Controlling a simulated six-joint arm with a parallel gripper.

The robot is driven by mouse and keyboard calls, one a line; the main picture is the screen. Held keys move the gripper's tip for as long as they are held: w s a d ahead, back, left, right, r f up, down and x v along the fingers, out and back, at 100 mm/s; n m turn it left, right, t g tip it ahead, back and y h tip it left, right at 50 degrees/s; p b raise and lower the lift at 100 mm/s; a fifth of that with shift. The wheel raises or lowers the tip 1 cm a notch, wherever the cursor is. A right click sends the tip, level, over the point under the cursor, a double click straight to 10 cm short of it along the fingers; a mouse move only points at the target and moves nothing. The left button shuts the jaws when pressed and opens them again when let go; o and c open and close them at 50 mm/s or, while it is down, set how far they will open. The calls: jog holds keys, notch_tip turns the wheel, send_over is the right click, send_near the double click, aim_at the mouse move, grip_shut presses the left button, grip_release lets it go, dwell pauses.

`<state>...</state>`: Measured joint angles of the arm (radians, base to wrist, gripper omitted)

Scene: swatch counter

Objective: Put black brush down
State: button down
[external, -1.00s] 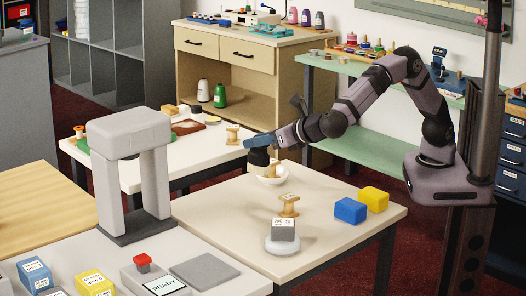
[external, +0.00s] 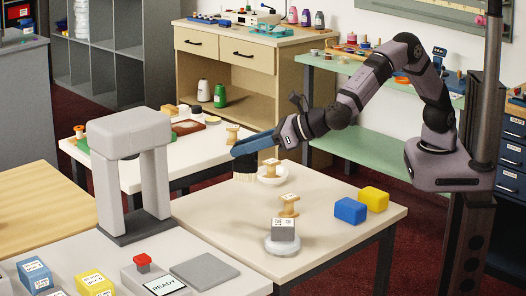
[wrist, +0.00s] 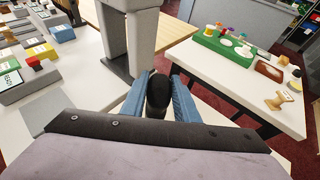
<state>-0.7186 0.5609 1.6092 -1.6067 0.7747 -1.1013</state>
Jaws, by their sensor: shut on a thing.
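The black brush (external: 244,166) has a dark body with pale bristles pointing down. My gripper (external: 256,144) has blue fingers and is shut on the brush near the back edge of the cream table (external: 340,240). In the wrist view the brush's dark rounded top (wrist: 158,92) sits between the two blue fingers. I cannot tell whether the bristles touch the table. Just right of the brush is a white dish (external: 284,178) with a wooden spool-shaped piece (external: 271,167) at it.
Another wooden spool (external: 289,205) and a grey block (external: 283,229) on a round white base (external: 283,246) stand nearer the front. Blue (external: 350,210) and yellow (external: 374,198) blocks lie to the right. A grey arch-shaped machine (external: 130,175) stands left. The table's right front is clear.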

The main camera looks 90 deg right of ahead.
jog(key=shift+n+y, duration=0.8)
jog(key=shift+y, duration=0.1)
jog(key=shift+a+f, duration=0.65)
jog(key=shift+f, duration=1.2)
jog(key=shift+a+f, duration=0.65)
jog(key=shift+f, duration=1.15)
jog(key=shift+a+f, duration=0.65)
jog(key=shift+f, duration=1.2)
jog(key=shift+f, duration=0.25)
jog(key=c, duration=1.4)
grip_release()
jog(key=shift+r, duration=0.2)
jog(key=shift+s+r, duration=0.1)
jog(key=shift+s, duration=0.05)
jog(key=b+v, duration=0.1)
jog(key=v, duration=1.1)
jog(key=shift+b, duration=0.3)
